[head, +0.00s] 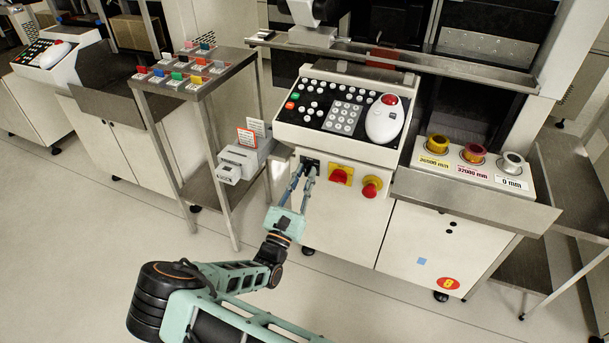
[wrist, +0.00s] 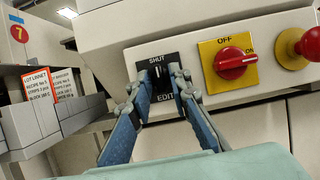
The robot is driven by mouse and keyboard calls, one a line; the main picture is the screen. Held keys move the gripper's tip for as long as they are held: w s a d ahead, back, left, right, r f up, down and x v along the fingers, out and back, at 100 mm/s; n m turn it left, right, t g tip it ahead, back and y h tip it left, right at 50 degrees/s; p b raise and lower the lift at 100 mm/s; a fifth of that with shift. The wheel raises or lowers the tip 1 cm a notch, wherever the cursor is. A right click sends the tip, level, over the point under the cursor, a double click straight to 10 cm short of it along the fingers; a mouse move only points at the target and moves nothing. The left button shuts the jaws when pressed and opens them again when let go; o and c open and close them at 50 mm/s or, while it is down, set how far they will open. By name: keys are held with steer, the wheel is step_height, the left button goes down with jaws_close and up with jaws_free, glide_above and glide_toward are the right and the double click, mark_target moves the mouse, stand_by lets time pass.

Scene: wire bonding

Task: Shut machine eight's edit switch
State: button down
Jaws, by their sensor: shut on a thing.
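Machine eight's edit switch (wrist: 158,62) is a black plate in the wrist view, marked SHUT at the top and EDIT at the bottom. In the head view it sits on the front panel under the sloped keyboard, left of a red rotary switch. My gripper (head: 306,170) reaches up to this plate. In the wrist view, my gripper (wrist: 161,78) has one fingertip on each side of the switch's dark middle part and is shut on it. The fingers hide much of that part, so I cannot tell which way it points. An orange label "8" (head: 448,284) marks the machine.
Right of the edit switch are a red OFF/ON rotary switch (wrist: 236,62) on yellow and a red emergency button (head: 371,187). A small grey box with lot cards (head: 244,160) stands close on the left. Wire spools (head: 474,153) sit at the right. The floor in front is clear.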

steer(key=c, duration=2.1)
jaws_free()
steer(key=v, duration=1.2)
